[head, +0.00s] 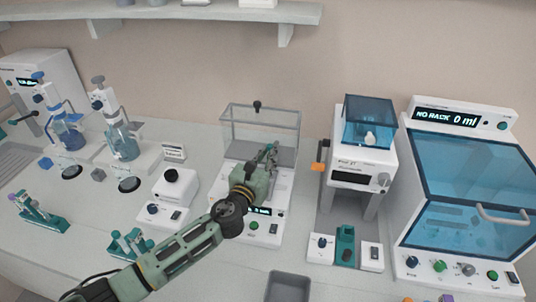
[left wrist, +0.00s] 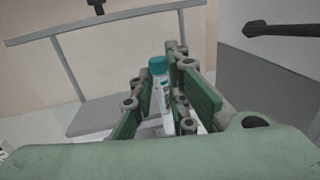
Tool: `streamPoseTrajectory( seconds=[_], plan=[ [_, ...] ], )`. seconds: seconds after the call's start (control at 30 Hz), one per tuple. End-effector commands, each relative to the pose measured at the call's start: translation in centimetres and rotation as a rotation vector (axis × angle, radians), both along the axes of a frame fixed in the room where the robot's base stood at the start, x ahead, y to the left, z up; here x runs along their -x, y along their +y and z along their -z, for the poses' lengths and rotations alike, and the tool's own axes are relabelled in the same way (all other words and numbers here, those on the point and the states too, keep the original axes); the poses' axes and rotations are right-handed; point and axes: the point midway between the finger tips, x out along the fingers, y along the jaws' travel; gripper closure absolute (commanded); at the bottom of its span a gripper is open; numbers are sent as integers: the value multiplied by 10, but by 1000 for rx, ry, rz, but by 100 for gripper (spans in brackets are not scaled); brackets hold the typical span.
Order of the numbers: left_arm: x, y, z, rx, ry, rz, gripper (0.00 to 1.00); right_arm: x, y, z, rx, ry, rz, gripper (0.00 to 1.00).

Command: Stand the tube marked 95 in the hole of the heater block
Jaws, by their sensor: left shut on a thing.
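My left gripper (head: 267,157) is at the front of the clear-walled chamber of the white balance-like device (head: 278,208). In the left wrist view the gripper (left wrist: 165,105) is shut on a tube (left wrist: 160,92) with a teal cap. The tube stands roughly upright between the green fingers; its label is too small to read and its lower end is hidden. I cannot tell for sure which device is the heater block. A teal block (head: 345,243) sits between two white control panels below the tall device at right. My right gripper is not in view.
A white device with a black knob (head: 172,188) stands left of my arm. A grey bin (head: 287,287) is at the front. A blue-windowed cabinet (head: 466,185) fills the right.

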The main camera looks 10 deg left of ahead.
Motion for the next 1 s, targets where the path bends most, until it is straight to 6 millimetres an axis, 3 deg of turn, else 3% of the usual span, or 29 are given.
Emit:
streamPoseTrajectory(
  seconds=[1.0],
  plan=[
    [0, 1, 15, 0, 0, 0, 99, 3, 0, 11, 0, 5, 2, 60]
  ],
)
